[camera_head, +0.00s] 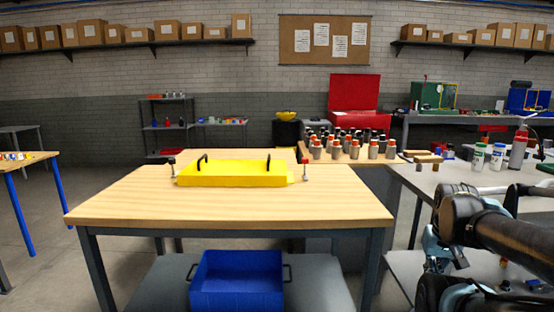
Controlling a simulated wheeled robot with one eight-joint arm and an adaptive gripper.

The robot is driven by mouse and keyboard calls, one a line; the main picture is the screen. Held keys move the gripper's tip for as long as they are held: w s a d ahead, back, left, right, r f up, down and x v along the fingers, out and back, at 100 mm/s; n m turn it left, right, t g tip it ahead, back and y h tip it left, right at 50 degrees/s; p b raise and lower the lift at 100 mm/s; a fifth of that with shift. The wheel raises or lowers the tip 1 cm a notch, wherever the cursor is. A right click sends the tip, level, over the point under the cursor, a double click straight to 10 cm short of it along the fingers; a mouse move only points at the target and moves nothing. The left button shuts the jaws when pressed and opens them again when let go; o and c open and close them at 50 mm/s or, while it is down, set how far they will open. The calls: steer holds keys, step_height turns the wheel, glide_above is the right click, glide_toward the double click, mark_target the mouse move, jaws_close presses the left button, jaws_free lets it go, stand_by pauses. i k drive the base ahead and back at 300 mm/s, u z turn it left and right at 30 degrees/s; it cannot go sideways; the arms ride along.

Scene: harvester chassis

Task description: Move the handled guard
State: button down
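The handled guard (232,180) is a yellow, shallow, box-like piece lying on the wooden top of the near table (130,205). Two black handles stand up from it, the left handle (202,162) and the right handle (268,163). A small post with a dark knob (171,168) stands at its left end, and one with a red base or cap (305,170) at its right end. Part of my dark arm shows at the lower right, well apart from the guard. I cannot make out my gripper's fingertips. Nothing is touching the guard's handles.
A blue bin (238,282) sits on the table's lower shelf. Many grey, orange and black cylinders (345,148) crowd a bench behind right. A grey bench (450,180) holding bottles stands on the right. The wooden top in front of the guard is clear.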

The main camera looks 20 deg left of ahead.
mark_target(201, 172)
steer(key=k, duration=1.45)
steer(key=u, duration=0.55)
steer(key=i, duration=1)
